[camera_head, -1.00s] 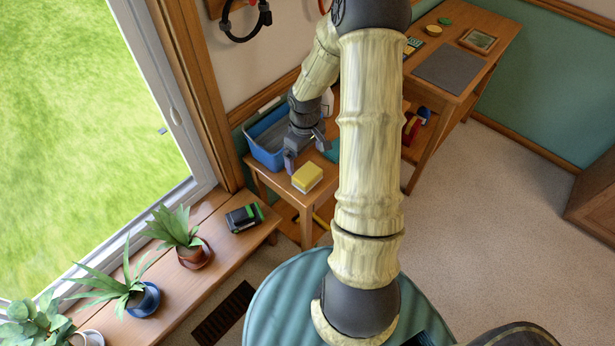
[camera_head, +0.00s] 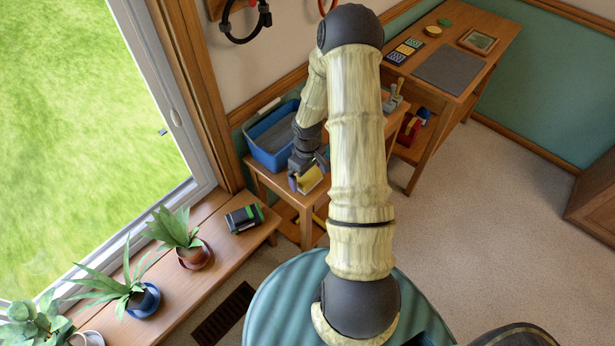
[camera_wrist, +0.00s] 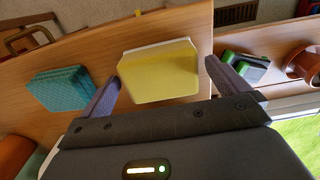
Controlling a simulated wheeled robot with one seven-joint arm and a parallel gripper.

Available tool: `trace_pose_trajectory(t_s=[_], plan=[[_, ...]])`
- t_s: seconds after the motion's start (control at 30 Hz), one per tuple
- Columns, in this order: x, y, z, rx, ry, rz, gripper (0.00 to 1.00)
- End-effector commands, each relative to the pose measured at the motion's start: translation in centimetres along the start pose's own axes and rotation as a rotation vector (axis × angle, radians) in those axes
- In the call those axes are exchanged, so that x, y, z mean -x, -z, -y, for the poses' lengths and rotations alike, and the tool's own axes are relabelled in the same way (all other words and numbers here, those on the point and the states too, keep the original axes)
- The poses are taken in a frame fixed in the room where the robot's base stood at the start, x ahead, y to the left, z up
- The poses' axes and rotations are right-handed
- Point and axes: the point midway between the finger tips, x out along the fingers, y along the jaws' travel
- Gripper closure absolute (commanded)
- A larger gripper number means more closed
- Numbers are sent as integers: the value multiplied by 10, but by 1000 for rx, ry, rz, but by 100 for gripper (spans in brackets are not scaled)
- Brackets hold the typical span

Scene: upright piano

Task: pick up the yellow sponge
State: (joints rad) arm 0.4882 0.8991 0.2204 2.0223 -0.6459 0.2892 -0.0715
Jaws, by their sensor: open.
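The yellow sponge (camera_wrist: 160,72) has a pale layer along one side and lies on a small wooden table (camera_head: 285,185). In the wrist view it sits between the two fingers of my open gripper (camera_wrist: 160,85), near their tips. I cannot tell whether a finger touches it. In the head view my gripper (camera_head: 308,172) is over the sponge (camera_head: 311,180) and partly hides it.
A teal sponge-like block (camera_wrist: 61,88) lies beside the yellow sponge. A blue tub (camera_head: 266,150) stands at the table's back left. A black and green box (camera_head: 244,218) and potted plants (camera_head: 178,233) are on the window bench. A higher desk (camera_head: 492,62) stands behind.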

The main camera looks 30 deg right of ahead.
Motion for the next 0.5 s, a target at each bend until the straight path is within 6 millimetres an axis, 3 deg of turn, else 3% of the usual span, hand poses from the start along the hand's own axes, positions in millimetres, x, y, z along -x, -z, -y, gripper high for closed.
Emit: trace_pose_trajectory(t_s=[0.13, 0.5], plan=[[-15, 0, 0, 1, 0, 0, 0], [-15, 0, 0, 0, -1, -1, 0]])
